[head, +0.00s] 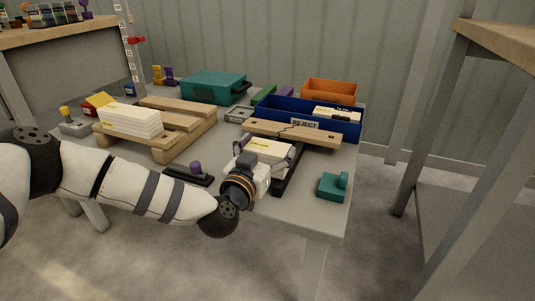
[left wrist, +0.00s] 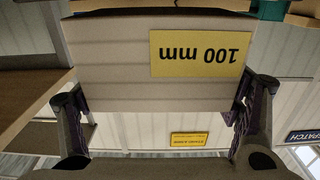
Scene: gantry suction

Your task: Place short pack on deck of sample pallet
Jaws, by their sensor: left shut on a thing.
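My left gripper (head: 266,158) is shut on a pale pack (head: 270,147) at the right-centre of the table. In the left wrist view the pack (left wrist: 110,60) fills the space between my left gripper's fingers (left wrist: 160,98), and its yellow label reads "100 mm", upside down. The gripper hides part of the pack in the head view, and I cannot tell whether the pack touches anything below. A slatted wooden pallet (head: 182,121) stands at left-centre on the table. A stack of white packs (head: 130,120) lies on its left part; its right slats look bare. My right gripper is not in view.
A cracked wooden board (head: 290,131) lies just behind the held pack, before a blue REJECT bin (head: 348,131). A teal case (head: 213,87) and orange bin (head: 329,91) stand behind.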

